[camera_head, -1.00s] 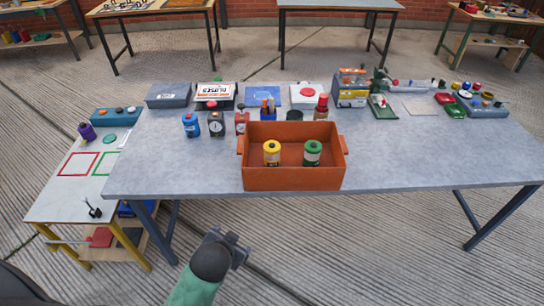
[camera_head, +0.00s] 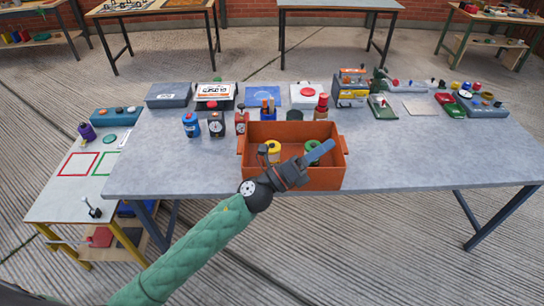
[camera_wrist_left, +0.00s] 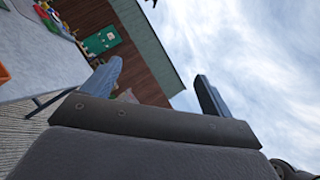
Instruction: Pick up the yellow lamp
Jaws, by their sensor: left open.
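The yellow lamp (camera_head: 273,146) stands in the orange crate (camera_head: 247,174), in its left half. My left arm partly covers its lower part in the head view. My left gripper (camera_head: 320,152) is in front of and over the crate's right half, to the right of the yellow lamp. It is open, with nothing between the fingers. In the left wrist view its two fingers (camera_wrist_left: 158,88) stand apart against sky and a wall. My right gripper is not in view.
A green lamp (camera_head: 311,146) stands beside the yellow one in the crate, partly behind my gripper. A blue can (camera_head: 190,125), a dark clock (camera_head: 216,124) and several boxes stand behind and left of the crate. The grey table (camera_head: 430,160) is clear at right front.

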